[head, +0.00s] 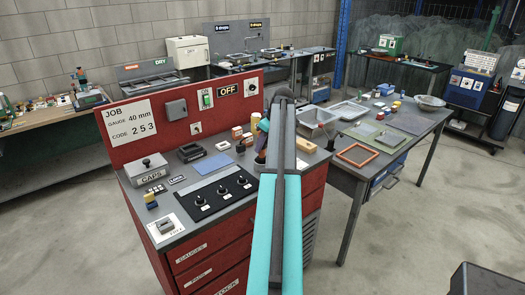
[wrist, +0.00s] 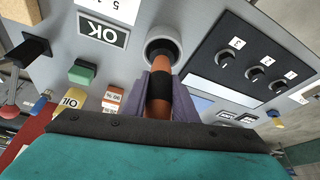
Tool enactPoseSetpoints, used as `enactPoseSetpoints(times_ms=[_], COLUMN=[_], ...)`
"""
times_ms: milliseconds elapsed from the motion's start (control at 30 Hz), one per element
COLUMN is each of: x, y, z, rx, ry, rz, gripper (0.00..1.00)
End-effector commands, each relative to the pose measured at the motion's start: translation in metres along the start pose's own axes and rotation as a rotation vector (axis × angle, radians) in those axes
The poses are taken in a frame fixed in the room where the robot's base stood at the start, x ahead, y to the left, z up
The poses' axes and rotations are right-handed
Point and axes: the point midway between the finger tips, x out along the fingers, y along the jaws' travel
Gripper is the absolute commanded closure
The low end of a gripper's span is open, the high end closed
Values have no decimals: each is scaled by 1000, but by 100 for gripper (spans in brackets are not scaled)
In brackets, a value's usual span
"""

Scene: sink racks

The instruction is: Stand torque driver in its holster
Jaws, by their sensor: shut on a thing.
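The torque driver (wrist: 159,108) is an orange handle with black bands, gripped between the two grey-purple fingers of my gripper (wrist: 162,92) in the wrist view. A round grey holster (wrist: 151,46) with a dark opening lies straight ahead of it on the panel. The driver's far end overlaps the holster's mouth in the picture; I cannot tell whether it is inside or only in front. In the head view my arm hides most of the gripper (head: 260,143), the driver and the holster at the right end of the red bench (head: 210,225).
In the head view a grey table (head: 400,130) with trays stands right of the bench.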

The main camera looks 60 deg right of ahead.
Motion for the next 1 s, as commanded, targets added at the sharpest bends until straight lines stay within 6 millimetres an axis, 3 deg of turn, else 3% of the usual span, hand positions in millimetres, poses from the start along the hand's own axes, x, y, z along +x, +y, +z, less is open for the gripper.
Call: enactPoseSetpoints(times_ms=[300, 767, 800, 900, 1000], x=[23, 28, 29, 28, 28], y=[0, 1, 1, 1, 1], z=[10, 12, 13, 13, 13], rx=[0, 1, 1, 1, 1], ry=[1, 1, 0, 0, 0], rz=[0, 1, 0, 0, 0], gripper=[100, 100, 73, 56, 56])
